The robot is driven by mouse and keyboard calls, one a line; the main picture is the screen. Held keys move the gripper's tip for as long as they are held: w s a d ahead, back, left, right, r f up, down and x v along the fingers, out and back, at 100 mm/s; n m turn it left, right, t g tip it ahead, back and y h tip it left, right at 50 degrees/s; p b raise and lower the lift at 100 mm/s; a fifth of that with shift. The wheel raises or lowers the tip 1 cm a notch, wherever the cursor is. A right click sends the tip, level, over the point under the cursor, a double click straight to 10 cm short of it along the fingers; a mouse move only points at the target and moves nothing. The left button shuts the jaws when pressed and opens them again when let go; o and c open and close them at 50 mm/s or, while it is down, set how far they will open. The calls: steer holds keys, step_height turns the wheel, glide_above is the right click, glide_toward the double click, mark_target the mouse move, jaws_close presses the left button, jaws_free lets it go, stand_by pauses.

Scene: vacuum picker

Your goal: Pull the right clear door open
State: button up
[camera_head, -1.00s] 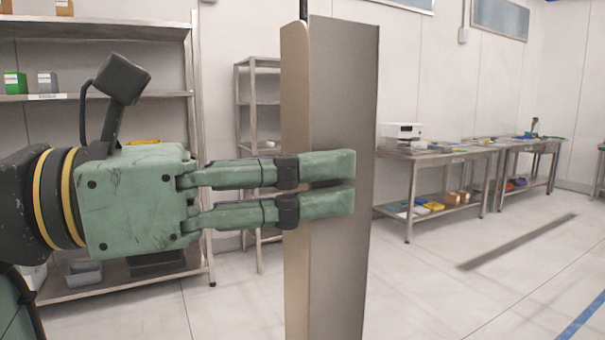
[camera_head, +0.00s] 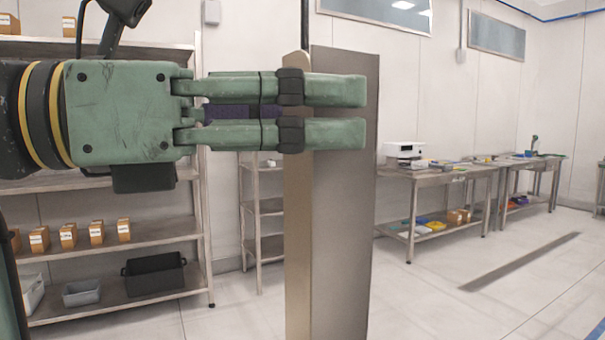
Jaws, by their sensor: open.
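My gripper (camera_head: 352,112) reaches in from the left, level, with its two green fingers one above the other. A narrow gap lies between the fingers, and I see nothing held in it. The fingers cross in front of a tall, opaque grey-brown upright panel (camera_head: 340,240), near its top. The fingertips end just short of the panel's right edge. I cannot tell whether they touch it. No see-through door surface or handle can be made out, and I cannot tell whether this panel is part of the right clear door.
A metal shelf rack (camera_head: 120,240) with small boxes and bins stands at the left behind my arm. A narrower rack (camera_head: 262,225) stands behind the panel. Steel tables (camera_head: 440,172) line the back right. The floor (camera_head: 470,310) at the right is clear.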

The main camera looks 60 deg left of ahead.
mark_target(294, 69)
steer(key=shift+r, duration=1.65)
